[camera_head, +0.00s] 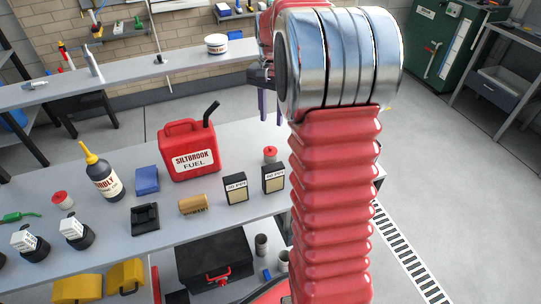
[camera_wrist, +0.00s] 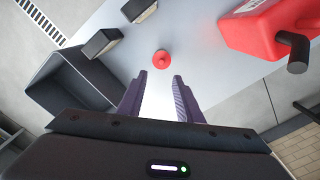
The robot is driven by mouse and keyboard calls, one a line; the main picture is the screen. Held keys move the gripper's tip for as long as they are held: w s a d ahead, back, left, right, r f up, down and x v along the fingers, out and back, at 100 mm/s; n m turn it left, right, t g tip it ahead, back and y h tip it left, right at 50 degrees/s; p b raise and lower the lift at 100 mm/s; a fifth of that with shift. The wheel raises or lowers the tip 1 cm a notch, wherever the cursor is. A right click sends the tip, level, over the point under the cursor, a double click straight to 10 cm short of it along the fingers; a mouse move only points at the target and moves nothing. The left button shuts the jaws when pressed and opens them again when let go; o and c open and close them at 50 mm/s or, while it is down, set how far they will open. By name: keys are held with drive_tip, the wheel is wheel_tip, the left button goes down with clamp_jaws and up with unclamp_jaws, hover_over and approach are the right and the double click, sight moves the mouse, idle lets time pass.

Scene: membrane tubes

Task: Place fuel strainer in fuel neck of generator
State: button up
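My gripper (camera_wrist: 161,76) is open in the wrist view, with two purple ridged fingers apart and nothing between them. It also shows in the head view (camera_head: 270,105), partly hidden by my arm, above the back of the bench. A small red-topped object (camera_head: 270,155) stands on the bench beside the fuel can. The wrist view shows a small red round object (camera_wrist: 162,57) beyond the fingertips, apart from them. I cannot tell whether it is the strainer. No generator or fuel neck can be made out.
The grey bench (camera_head: 235,225) carries a red fuel can (camera_head: 188,160) with a black spout, two boxed filters (camera_head: 273,180), a yellow-capped bottle (camera_head: 104,178) and a blue block (camera_head: 147,179). A black case (camera_head: 214,262) lies below. Floor at right is open.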

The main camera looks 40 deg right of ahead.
hover_over(270, 147)
drive_tip(key=f, duration=0.7)
drive_tip(key=shift+s+f, duration=0.1)
drive_tip(key=shift+s, duration=0.2)
drive_tip(key=shift+f, duration=0.1)
drive_tip(key=shift+w+f, duration=0.2)
drive_tip(key=shift+f, duration=2.3)
drive_tip(key=shift+c, duration=0.5)
clamp_jaws()
